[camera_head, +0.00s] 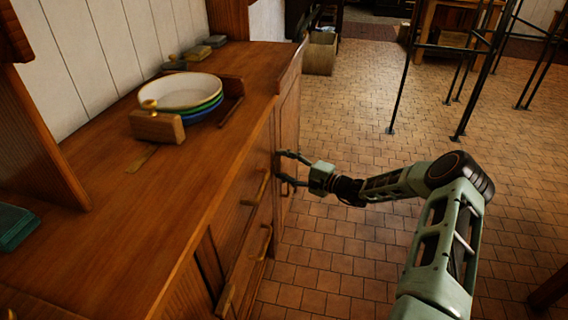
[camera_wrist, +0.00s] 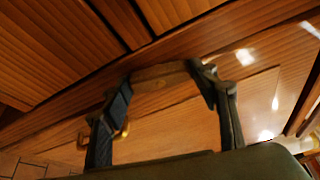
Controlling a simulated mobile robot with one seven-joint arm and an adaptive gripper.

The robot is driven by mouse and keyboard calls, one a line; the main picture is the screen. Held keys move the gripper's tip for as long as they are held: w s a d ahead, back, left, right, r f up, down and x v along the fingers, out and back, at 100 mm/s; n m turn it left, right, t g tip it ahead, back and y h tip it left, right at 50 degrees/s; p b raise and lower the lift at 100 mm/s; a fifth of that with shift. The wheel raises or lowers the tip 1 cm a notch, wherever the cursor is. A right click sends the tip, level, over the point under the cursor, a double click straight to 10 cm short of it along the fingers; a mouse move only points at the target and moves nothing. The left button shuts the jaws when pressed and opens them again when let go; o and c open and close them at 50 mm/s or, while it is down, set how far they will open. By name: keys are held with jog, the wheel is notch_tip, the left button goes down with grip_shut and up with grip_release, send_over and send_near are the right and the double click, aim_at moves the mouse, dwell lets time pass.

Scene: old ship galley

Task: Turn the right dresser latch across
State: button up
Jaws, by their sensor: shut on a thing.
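The wooden dresser (camera_head: 190,225) fills the left of the head view. My gripper (camera_head: 281,168) is at its front face, near the far right end. In the wrist view my gripper (camera_wrist: 160,80) has one finger on each side of a short wooden bar, the latch (camera_wrist: 160,73), and is shut on it. The bar lies close to level in that picture, slightly tilted, against the dresser front. In the head view the latch is mostly hidden by the fingers and too small to make out.
Drawer handles (camera_head: 258,188) stick out of the dresser front beside my gripper. On the top stand stacked plates (camera_head: 180,91) in a wooden rack and a wooden block (camera_head: 157,126) with a brass knob. Dark metal stool legs (camera_head: 404,85) stand at the back right. The tiled floor (camera_head: 345,235) around my arm is clear.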

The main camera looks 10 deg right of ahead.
jog(key=m+p, duration=0.1)
jog(key=m+g, duration=0.1)
jog(key=m, duration=0.1)
jog(key=shift+w+r+m+g+h+p, duration=0.1)
jog(key=shift+r+m+g+h+p, duration=0.2)
jog(key=shift+p, duration=0.05)
jog(key=m+g, duration=0.1)
jog(key=m, duration=0.1)
jog(key=shift+w+m+g, duration=0.1)
jog(key=shift+m+g, duration=0.2)
jog(key=shift+g, duration=0.1)
jog(key=m+g, duration=0.2)
jog(key=m, duration=0.1)
jog(key=shift+w+d+f+b, duration=0.1)
jog(key=shift+w+b, duration=0.05)
jog(key=shift+b, duration=0.25)
jog(key=shift+m+g+y+b, duration=0.45)
jog(key=shift+m+g+y, duration=0.05)
jog(key=shift+m, duration=0.4)
jog(key=o, duration=1.1)
jog(key=shift+d+r, duration=0.1)
jog(key=shift+r, duration=0.1)
